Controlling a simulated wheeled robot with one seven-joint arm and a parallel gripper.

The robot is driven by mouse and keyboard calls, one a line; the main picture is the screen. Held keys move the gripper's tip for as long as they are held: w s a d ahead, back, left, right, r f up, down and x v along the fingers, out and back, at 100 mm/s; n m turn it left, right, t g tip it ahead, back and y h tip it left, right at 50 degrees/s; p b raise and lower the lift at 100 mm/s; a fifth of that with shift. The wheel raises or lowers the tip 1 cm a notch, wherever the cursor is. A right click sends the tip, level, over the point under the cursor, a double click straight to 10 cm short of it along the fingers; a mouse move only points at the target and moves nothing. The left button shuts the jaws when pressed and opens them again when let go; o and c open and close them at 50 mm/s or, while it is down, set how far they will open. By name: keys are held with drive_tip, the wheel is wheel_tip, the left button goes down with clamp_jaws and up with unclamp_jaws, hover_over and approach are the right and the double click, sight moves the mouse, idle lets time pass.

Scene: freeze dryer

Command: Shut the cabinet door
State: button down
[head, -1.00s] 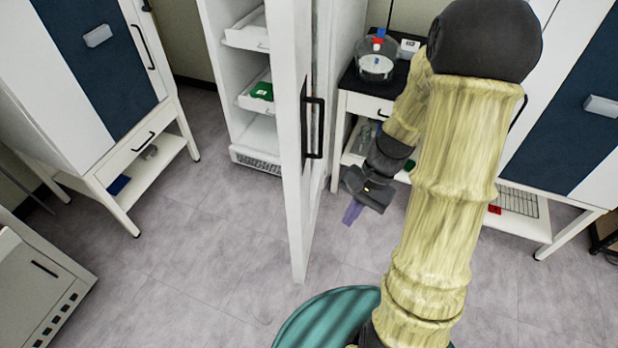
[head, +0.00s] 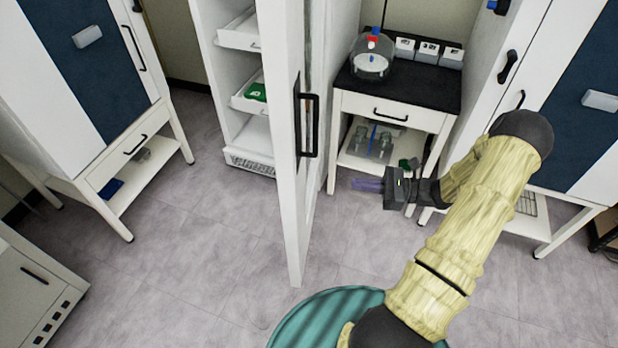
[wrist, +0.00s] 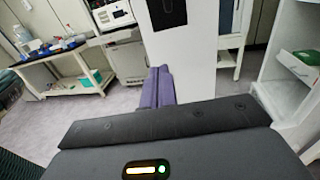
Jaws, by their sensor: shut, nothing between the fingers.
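The white cabinet door (head: 290,215) stands open in the head view, edge-on toward me, with a black bar handle (head: 307,125) on its right face. The cabinet (head: 205,60) behind it shows open shelves. My gripper (head: 356,185) is to the right of the door, below handle height in the picture, apart from it, with purple fingers pointing left toward it. The fingers are shut and empty. In the wrist view the shut fingers (wrist: 158,88) point at a white panel (wrist: 185,70), which looks like the door, with a dark fitting at its top.
A white bench with a black top (head: 420,92) stands behind my arm, holding a glass vessel (head: 369,62) and small boxes. Glassware stands on its lower shelf. Another cabinet (head: 95,70) is at the left. The floor (head: 190,260) left of the door is clear.

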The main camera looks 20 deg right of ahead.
sight(298, 177)
drive_tip(key=p+x, duration=0.3)
drive_tip(key=x, duration=1)
drive_tip(key=shift+a, duration=0.2)
drive_tip(key=shift+w+a+f, duration=0.1)
drive_tip(key=shift+w+a, duration=0.05)
drive_tip(key=shift+a, duration=0.2)
